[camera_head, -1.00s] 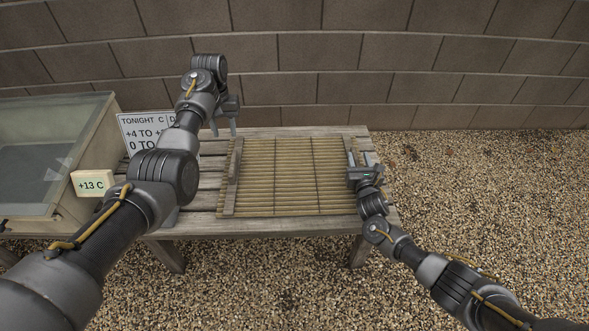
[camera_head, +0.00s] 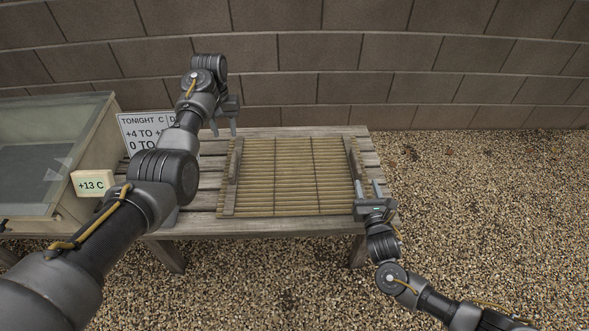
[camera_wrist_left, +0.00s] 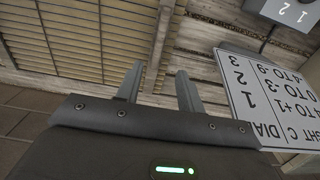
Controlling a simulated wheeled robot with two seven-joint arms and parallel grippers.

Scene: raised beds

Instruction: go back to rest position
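My left gripper (camera_head: 223,127) is above the back left of the wooden bench, pointing down. In the left wrist view its two fingers (camera_wrist_left: 160,88) stand apart with nothing between them. My right gripper (camera_head: 368,190) is at the front right corner of the slatted bamboo mat, its two fingers apart and nothing seen between them. The bamboo mat (camera_head: 285,175) lies flat on the bench, with a wooden bar along its left side and another along its right. It also shows in the left wrist view (camera_wrist_left: 60,45).
The wooden bench (camera_head: 200,225) stands on gravel before a block wall. A temperature sign (camera_head: 140,130) stands partly behind my left arm. Gravel at the right is clear.

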